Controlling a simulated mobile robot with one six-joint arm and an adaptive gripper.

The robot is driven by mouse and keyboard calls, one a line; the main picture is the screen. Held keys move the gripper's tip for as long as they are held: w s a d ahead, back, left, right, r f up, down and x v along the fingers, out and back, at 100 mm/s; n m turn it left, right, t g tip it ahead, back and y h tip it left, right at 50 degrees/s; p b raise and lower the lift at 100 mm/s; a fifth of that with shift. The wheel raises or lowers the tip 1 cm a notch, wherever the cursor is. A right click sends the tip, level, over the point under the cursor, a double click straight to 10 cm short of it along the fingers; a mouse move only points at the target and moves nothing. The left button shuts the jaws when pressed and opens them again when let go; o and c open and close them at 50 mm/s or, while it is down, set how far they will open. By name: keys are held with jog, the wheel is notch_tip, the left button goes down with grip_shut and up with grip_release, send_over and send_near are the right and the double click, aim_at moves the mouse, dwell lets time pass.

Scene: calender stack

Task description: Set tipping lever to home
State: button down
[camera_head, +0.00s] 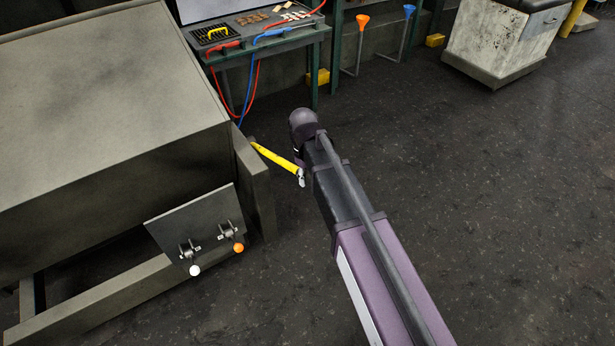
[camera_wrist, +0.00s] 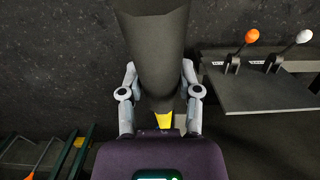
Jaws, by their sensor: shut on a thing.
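The tipping lever appears to be the yellow bar (camera_head: 275,158) that reaches out from the side of the big grey machine (camera_head: 110,100). In the wrist view a thick dark grip (camera_wrist: 150,40) stands between my fingers, with a bit of yellow (camera_wrist: 163,119) below it. My gripper (camera_head: 299,178) is at the outer end of the yellow bar. In the wrist view my gripper (camera_wrist: 159,72) has one finger on each side of the dark grip and is shut on it. My arm and wrist hide part of the lever's outer end in the head view.
A panel (camera_head: 195,220) on the machine bears a white-knobbed lever (camera_head: 195,269) and an orange-knobbed lever (camera_head: 238,247), clear of my gripper. A green-framed bench (camera_head: 323,60) with hoses stands behind. The dark floor (camera_head: 480,200) to the right is clear.

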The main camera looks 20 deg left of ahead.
jog(key=shift+r, duration=0.1)
jog(key=shift+g+h, duration=0.4)
jog(key=shift+h, duration=0.1)
jog(key=shift+w+a+r+p, duration=0.35)
jog(key=shift+r+p, duration=0.4)
jog(key=shift+r, duration=0.05)
jog(key=shift+w+a+r+p, duration=0.3)
jog(key=shift+a+r+p, duration=0.1)
jog(key=shift+r+p, duration=0.4)
jog(key=shift+w+a+r+p, duration=0.35)
jog(key=shift+r+p, duration=0.4)
jog(key=shift+g+h, duration=0.4)
jog(key=r+p, duration=0.1)
jog(key=w+a+r+p, duration=0.1)
jog(key=r, duration=0.1)
jog(key=w+a+r+p, duration=0.1)
jog(key=p, duration=0.1)
jog(key=shift+a+r, duration=0.15)
jog(key=shift+r, duration=0.1)
